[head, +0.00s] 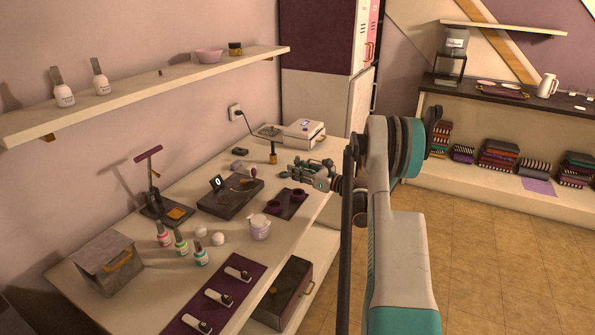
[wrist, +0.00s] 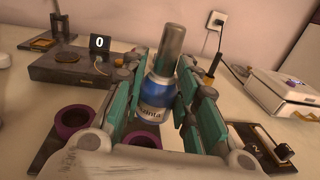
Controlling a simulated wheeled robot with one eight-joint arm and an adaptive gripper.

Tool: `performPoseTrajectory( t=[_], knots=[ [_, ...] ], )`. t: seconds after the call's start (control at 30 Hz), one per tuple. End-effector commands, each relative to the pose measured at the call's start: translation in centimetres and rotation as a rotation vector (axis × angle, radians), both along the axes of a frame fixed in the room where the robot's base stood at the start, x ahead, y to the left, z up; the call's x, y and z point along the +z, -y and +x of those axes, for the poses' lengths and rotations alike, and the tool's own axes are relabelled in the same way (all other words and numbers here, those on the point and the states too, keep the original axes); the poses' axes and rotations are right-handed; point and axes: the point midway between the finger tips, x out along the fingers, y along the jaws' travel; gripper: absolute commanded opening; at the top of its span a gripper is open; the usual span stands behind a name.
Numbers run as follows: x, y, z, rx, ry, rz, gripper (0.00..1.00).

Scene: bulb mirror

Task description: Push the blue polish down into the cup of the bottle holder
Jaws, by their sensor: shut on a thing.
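The blue polish (wrist: 156,95) is a bottle with a blue-and-white label and a grey cap, standing nearly upright in the wrist view. My gripper (wrist: 158,80) is shut on it, with teal fingers on both sides. In the head view my gripper (head: 303,173) is above the table's right part; the bottle cannot be made out clearly there. The bottle holder (head: 288,206) is a dark plate with two purple cups. The wrist view shows the left cup (wrist: 74,120) empty and the other cup (wrist: 140,137) just below the bottle, partly hidden by my gripper.
A dark box with a "0" display (head: 232,196) stands left of the holder. A white jar (head: 260,227), a purple mat (head: 220,295) with several bottles, and other polishes (head: 181,243) are nearer the front. A white box (head: 304,134) is at the back.

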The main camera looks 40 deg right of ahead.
Motion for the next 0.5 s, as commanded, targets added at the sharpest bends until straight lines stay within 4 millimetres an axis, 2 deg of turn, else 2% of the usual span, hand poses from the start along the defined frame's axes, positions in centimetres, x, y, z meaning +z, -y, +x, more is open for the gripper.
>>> performPoseTrajectory(
  t=[0.2,0.5],
  knots=[
    [-2.2,0.0,0.0,0.000,0.000,0.000,0.04],
    [-4.4,0.0,0.0,0.000,0.000,0.000,0.04]
  ],
)
